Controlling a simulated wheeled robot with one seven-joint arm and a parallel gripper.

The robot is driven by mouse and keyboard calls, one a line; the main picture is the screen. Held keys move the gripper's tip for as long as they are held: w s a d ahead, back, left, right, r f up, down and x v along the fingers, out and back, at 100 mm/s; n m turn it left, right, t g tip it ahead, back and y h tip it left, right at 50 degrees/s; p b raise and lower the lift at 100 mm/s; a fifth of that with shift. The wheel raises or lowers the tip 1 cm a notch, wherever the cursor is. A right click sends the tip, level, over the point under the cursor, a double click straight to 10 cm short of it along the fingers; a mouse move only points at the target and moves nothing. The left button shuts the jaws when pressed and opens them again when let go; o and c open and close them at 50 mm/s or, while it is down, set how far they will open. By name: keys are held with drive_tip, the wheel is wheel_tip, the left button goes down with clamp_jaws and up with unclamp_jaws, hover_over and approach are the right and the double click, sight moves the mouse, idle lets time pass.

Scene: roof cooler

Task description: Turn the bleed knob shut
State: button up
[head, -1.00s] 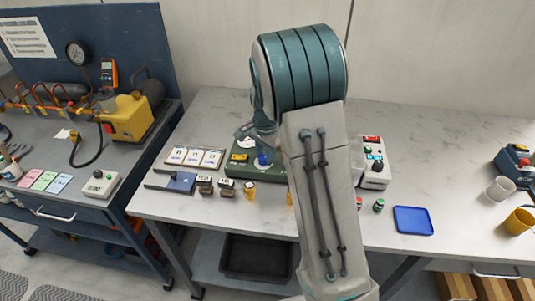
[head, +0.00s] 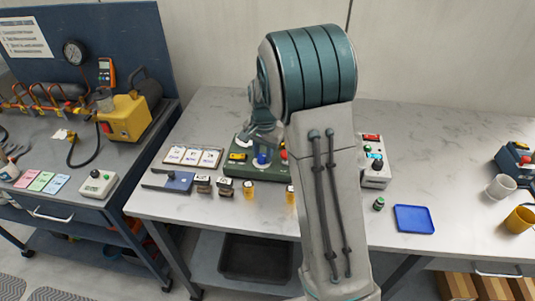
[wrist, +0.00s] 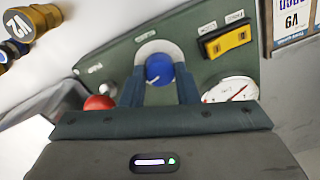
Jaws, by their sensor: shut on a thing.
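The blue knob (head: 262,160) stands on a green panel box (head: 231,169) on the white table. It also shows in the wrist view (wrist: 158,70), between the two fingers of my gripper (wrist: 159,84). The gripper is shut on it, with one finger on each side. In the head view my gripper (head: 262,146) is just above the knob, and my arm covers the panel's right part. The panel's small lettering is too blurred to tell which label belongs to the knob.
The panel also bears a yellow switch (wrist: 230,40), a dial gauge (wrist: 230,90), a red knob (wrist: 98,103) and a small metal lever (wrist: 107,91). Yellow-capped pieces (head: 249,190) stand in front. A grey control box (head: 376,172) and blue tray (head: 414,219) are to the right.

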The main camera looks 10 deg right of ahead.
drive_tip(key=n, duration=0.2)
drive_tip(key=n+b, duration=0.1)
drive_tip(key=shift+s+f+n, duration=0.25)
drive_tip(key=shift+f+n, duration=0.05)
drive_tip(key=shift+n, duration=0.1)
drive_tip(key=n, duration=0.3)
drive_tip(key=shift+n+g+b, duration=0.3)
drive_tip(key=shift+b, duration=0.05)
drive_tip(key=n, duration=0.3)
drive_tip(key=shift+n, duration=0.3)
drive_tip(key=shift+a+r+n, duration=0.1)
drive_tip(key=shift+a+n, duration=0.05)
drive_tip(key=shift+n, duration=1.65)
drive_tip(key=o, duration=1)
drive_tip(key=shift+r, duration=0.1)
drive_tip(key=shift+w, duration=0.1)
